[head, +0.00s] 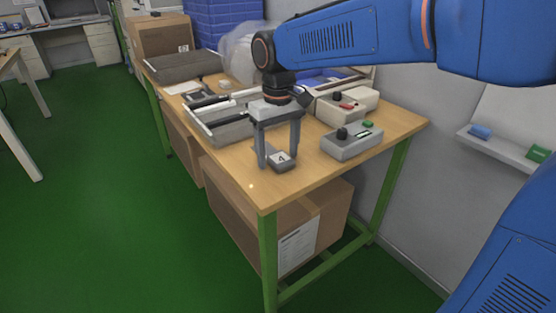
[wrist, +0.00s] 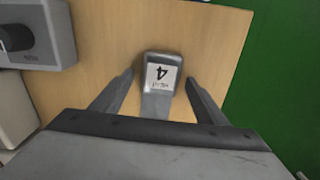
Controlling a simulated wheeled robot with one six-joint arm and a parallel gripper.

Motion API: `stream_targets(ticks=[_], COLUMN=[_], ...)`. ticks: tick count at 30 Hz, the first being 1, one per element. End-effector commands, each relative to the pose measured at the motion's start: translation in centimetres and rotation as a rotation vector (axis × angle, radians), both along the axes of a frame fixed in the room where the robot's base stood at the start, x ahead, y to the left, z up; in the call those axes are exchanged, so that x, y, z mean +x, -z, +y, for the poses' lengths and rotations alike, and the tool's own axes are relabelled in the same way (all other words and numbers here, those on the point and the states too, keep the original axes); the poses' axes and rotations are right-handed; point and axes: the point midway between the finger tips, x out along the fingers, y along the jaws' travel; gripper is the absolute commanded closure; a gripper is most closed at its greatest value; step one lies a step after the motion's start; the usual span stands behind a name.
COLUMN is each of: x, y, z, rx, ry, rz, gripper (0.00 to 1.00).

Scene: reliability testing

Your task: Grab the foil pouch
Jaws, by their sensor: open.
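The foil pouch (head: 281,159) is a small grey packet with a white label marked 4. It lies on the wooden table near its front. In the wrist view the pouch (wrist: 160,80) lies between and just beyond my open fingertips, its label upside down. My gripper (head: 278,158) points down over the pouch with one finger on each side. In the wrist view my gripper (wrist: 160,80) is open and nothing is held. The near end of the pouch is partly hidden by the gripper body.
A grey control box (head: 352,143) with a black knob stands to the right on the table (head: 235,177). A beige box (head: 345,106) is behind it. A grey tray (head: 222,128) with long items stands behind left. Bare tabletop lies in front.

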Motion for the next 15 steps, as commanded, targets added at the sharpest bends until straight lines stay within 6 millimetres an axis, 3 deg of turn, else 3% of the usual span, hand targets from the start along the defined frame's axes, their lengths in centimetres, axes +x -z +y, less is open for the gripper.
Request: stream_targets(ticks=[5,10,15], x=[0.01,0.01,0.02], y=[-0.01,-0.02,-0.02], z=[0.01,0.01,0.01], rx=[0.0,0.0,0.0], ry=[0.0,0.0,0.0], rz=[0.0,0.0,0.0], gripper=[0.35,0.76,0.77])
